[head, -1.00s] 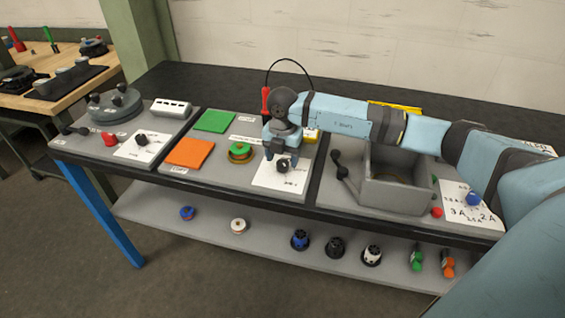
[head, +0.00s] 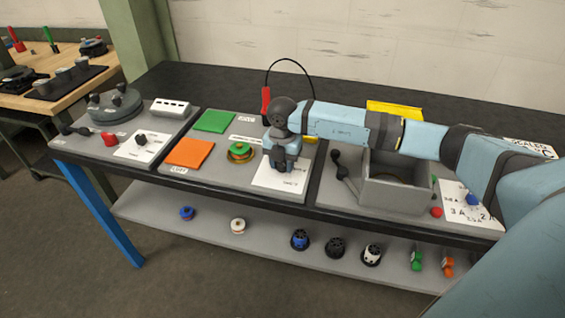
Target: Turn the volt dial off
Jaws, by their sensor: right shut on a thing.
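My right gripper (head: 285,164) comes in from the right and points down over a white label card (head: 268,181) on the middle grey panel. It is shut on the small black dial of that card, which it now hides almost wholly, so the dial's pointer cannot be read. Another black dial (head: 141,139) sits on a white card on the left panel, and a blue dial (head: 473,200) sits on a card with amp figures at the right. My left gripper is not in view.
Near my right gripper are an orange plate (head: 190,153), a green plate (head: 214,121), a red and green button (head: 240,152) and a black lever (head: 343,172). A grey open box (head: 395,197) stands to its right. Several knobs lie on the lower shelf (head: 270,238).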

